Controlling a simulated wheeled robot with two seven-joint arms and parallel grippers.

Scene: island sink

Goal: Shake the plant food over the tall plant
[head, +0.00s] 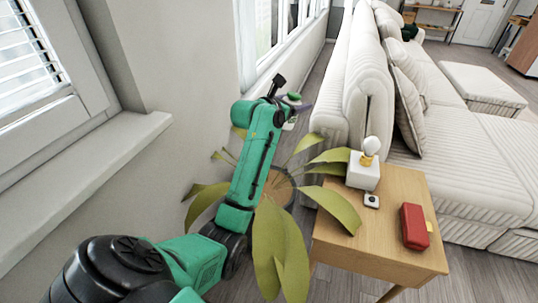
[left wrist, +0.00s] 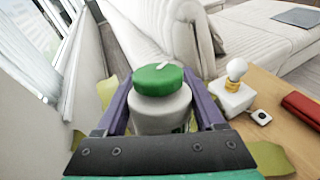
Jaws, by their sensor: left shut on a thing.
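The plant food is a whitish bottle with a green cap (head: 294,97). In the left wrist view the bottle (left wrist: 160,116) stands roughly upright between my purple fingers. My left gripper (head: 297,107) is shut on it; the gripper also shows in the left wrist view (left wrist: 160,110). The tall plant (head: 275,240) has long broad green leaves and stands on the floor between the wall and the side table. My left arm reaches over the plant and hides part of it and its pot (head: 281,188). The held bottle is above the plant's far side. My right gripper is not in view.
A wooden side table (head: 385,245) on the right holds a white lamp (head: 364,170), a small white-and-black object (head: 371,200) and a red case (head: 414,226). A cream sofa (head: 440,130) stands behind. The wall with a window sill (head: 90,180) bounds the left.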

